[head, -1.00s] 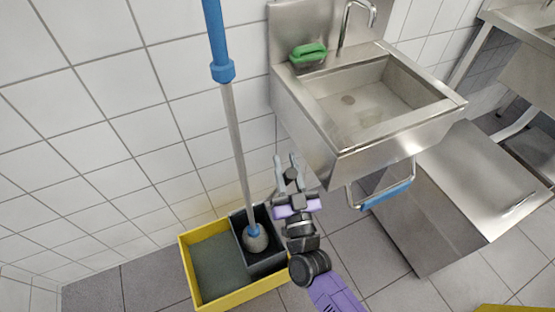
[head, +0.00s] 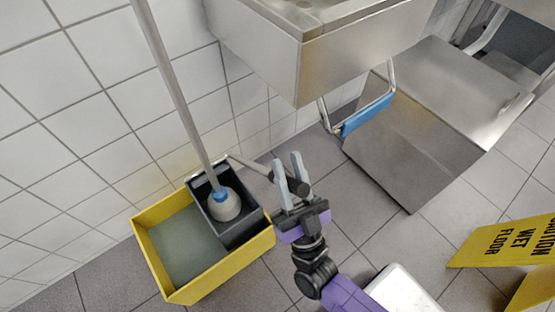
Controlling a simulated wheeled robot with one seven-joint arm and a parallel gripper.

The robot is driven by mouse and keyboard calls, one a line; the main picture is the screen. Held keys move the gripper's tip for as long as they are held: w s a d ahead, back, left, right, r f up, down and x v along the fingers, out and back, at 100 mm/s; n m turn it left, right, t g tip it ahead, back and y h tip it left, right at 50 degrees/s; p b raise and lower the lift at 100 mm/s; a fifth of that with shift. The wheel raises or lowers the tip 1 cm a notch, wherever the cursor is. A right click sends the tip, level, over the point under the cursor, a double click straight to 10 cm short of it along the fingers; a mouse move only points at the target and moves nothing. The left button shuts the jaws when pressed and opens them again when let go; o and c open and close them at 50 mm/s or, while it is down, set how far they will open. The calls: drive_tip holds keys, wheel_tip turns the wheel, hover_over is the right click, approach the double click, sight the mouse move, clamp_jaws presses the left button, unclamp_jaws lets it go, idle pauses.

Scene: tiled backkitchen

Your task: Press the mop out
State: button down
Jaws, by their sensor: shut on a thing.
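The mop's grey handle (head: 177,92) rises from the wringer and leans left, leaving the picture at the top. Its pale grey head (head: 225,207), with a blue collar, sits inside the dark grey wringer (head: 240,232). The wringer sits in the right part of the yellow bucket (head: 215,277). A thin grey lever (head: 249,163) runs from the wringer's back edge to the right. My gripper (head: 288,170) is right of the wringer, shut on the lever's dark grip (head: 300,188). The fingers partly hide the grip.
A steel sink (head: 300,60) hangs above and behind, with a blue-padded bar (head: 367,115) below it. A steel cabinet (head: 435,120) stands to the right. A yellow wet floor sign (head: 505,245) and a white object (head: 402,290) are at lower right. Tiled floor lies between.

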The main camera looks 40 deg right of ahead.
drive_tip(key=shift+s+f+m+t+h+b, duration=0.4)
drive_tip(key=shift+s+f+b, duration=0.75)
drive_tip(key=shift+f+b, duration=0.25)
drive_tip(key=c, duration=1.1)
unclamp_jaws()
drive_tip(key=shift+v, duration=3.9)
